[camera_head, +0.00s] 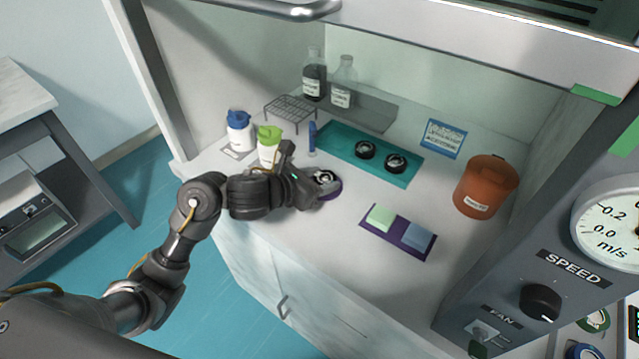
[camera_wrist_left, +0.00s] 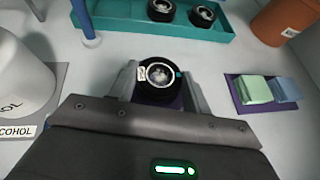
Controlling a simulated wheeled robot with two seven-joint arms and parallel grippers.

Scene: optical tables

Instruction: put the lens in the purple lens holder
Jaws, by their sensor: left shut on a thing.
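My left gripper (camera_head: 318,183) is shut on a black-rimmed lens (camera_wrist_left: 160,75), which sits between its two fingers in the left wrist view. The same lens shows at the fingertips in the head view (camera_head: 324,177). The purple lens holder (camera_head: 335,191) shows as a purple edge just under and around the held lens, mostly hidden by the gripper. I cannot tell whether the lens touches the holder. My right gripper is not in view.
A teal tray (camera_head: 340,142) behind holds two more black-rimmed lenses (camera_head: 365,150). A purple mat (camera_head: 376,238) with green and blue pads lies to the right. White bottles (camera_head: 238,135), a blue-topped rod (camera_head: 312,137) and an orange container (camera_head: 485,188) stand around. The counter's front is clear.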

